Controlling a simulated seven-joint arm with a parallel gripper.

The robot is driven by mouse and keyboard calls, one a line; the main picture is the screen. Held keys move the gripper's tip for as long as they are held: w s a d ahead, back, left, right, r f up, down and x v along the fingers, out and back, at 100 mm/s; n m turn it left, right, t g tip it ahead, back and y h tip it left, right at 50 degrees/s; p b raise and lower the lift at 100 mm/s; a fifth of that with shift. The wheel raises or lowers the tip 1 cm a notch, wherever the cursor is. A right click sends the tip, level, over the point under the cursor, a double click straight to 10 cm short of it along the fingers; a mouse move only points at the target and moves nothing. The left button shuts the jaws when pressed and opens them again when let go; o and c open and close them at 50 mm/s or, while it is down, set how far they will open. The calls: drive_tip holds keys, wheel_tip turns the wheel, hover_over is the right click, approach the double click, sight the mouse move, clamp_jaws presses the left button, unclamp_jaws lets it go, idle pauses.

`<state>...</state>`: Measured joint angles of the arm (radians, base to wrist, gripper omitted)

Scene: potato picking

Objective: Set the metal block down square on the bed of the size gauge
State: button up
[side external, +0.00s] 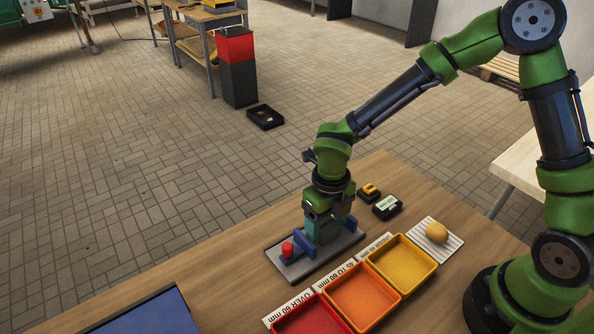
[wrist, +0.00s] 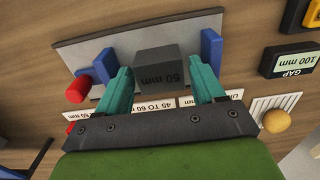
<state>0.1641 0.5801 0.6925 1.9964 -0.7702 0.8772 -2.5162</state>
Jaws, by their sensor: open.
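The dark grey metal block (wrist: 160,72), marked 50 mm, stands upright over the grey bed (wrist: 120,43) of the size gauge. It sits between the gauge's two blue jaws (wrist: 102,58), apart from both. Its sides look roughly in line with the bed; the wrist view does not show clearly whether its base touches. My gripper (wrist: 162,77) is open, with a teal finger on each side of the block and gaps visible. In the side view my gripper (side external: 322,226) is low over the bed (side external: 318,263) and mostly hides the block. A red knob (side external: 287,250) is at the gauge's left end.
A readout (wrist: 293,63) shows GAP 100 mm; a yellow-and-black device (side external: 370,192) is beside it. Red (side external: 311,318), orange (side external: 362,298) and yellow (side external: 403,263) trays stand in front of the gauge. A potato (side external: 437,232) lies on a white ribbed mat. A blue-topped object (side external: 150,315) is at lower left.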

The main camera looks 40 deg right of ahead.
sight(326, 224)
wheel_tip(326, 224, up, 11)
drive_tip(key=s+d+r+n+t+y, duration=0.1)
drive_tip(key=s+d+r+n+t, duration=0.2)
drive_tip(key=n, duration=1.3)
drive_tip(key=s+d+r+n+t+y, duration=0.1)
drive_tip(key=s+d+r+n+t, duration=0.3)
drive_tip(key=s+d+r+n, duration=0.4)
drive_tip(key=n, duration=0.7)
drive_tip(key=shift+s+d+n, duration=0.2)
drive_tip(key=shift+d+n, duration=0.15)
drive_tip(key=shift+n, duration=0.05)
